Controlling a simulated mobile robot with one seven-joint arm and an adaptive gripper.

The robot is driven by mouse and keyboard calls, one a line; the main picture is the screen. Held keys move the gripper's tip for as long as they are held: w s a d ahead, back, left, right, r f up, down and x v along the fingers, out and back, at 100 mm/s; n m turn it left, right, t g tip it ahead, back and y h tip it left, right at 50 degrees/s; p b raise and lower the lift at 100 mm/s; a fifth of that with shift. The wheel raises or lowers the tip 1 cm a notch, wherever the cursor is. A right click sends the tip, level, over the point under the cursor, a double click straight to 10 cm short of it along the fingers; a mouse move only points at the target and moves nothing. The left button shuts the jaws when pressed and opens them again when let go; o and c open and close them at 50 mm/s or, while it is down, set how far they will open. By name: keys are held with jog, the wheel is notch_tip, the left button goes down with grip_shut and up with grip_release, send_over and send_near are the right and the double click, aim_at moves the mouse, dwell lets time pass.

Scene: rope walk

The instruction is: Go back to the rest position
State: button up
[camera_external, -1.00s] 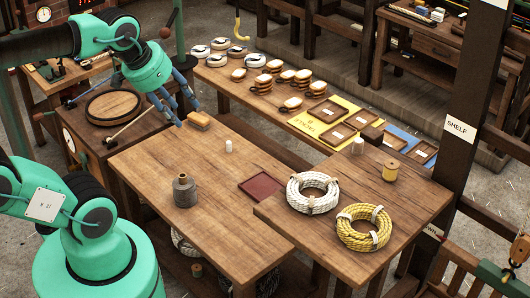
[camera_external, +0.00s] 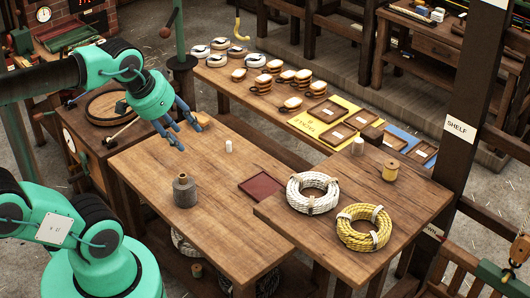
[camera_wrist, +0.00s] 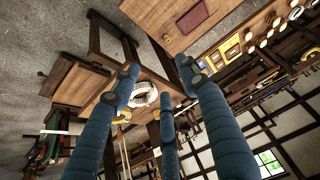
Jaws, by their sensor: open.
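My gripper (camera_external: 190,136) has blue fingers and hangs above the far left part of the wooden table (camera_external: 235,205). Its fingers are spread, with nothing between them. In the wrist view the fingers of my gripper (camera_wrist: 160,85) stand apart. A small brown block or brush (camera_external: 204,119) is at the table's far edge, partly hidden behind a finger. I cannot tell from these views whether the fingers touch it.
A grey spool (camera_external: 184,190), a small white cylinder (camera_external: 228,146) and a maroon tray (camera_external: 262,187) stand on the table. A white rope coil (camera_external: 313,193) and a yellow one (camera_external: 364,227) lie on the raised right part. A dark post (camera_external: 466,115) rises at right.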

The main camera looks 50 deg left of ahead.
notch_tip(320, 180, down, 7)
jog(key=b, duration=0.5)
jog(key=shift+b, duration=0.4)
